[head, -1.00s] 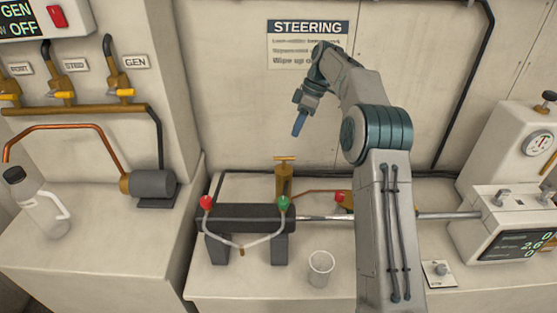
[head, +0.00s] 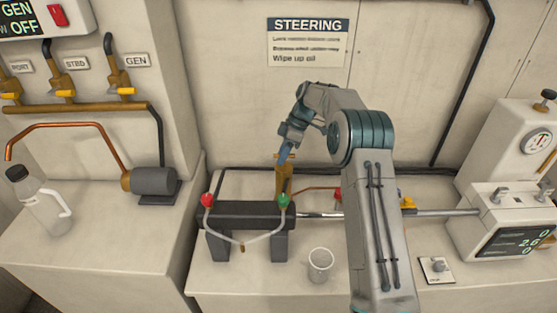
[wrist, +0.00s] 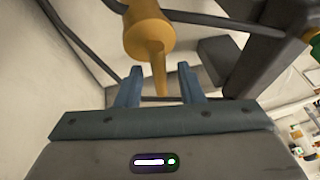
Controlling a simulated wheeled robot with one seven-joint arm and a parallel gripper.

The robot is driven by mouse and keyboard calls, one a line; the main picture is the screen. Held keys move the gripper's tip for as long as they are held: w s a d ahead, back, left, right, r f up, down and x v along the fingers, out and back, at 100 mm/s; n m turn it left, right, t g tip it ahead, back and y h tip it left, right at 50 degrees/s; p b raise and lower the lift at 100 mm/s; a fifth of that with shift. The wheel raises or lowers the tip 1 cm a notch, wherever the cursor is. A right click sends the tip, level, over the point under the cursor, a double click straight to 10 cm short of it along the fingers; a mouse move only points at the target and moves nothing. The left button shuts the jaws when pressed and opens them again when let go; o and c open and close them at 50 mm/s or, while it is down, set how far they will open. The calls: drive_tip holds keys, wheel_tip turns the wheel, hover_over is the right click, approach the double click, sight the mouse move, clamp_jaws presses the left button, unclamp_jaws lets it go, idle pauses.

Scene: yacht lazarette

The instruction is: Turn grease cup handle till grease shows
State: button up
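The brass grease cup (head: 284,182) stands upright behind the dark steering block, its T-shaped handle on top. In the wrist view the cup (wrist: 148,32) is large and its handle (wrist: 159,68) reaches down between my fingers. My gripper (head: 285,155) is at the handle from above; in the wrist view my gripper (wrist: 159,88) is open, one blue finger on each side of the handle with gaps. I see no grease, though the gripper partly hides the cup's top.
The dark steering block (head: 245,214) carries a red knob (head: 207,199) and a green knob (head: 283,200) just in front of the cup. A clear cup (head: 320,265) stands on the bench. A steel rod (head: 445,213) runs right to the display box (head: 505,235).

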drive_tip(key=shift+x, duration=1.45)
clamp_jaws()
drive_tip(key=shift+a, duration=0.15)
drive_tip(key=shift+f, duration=0.1)
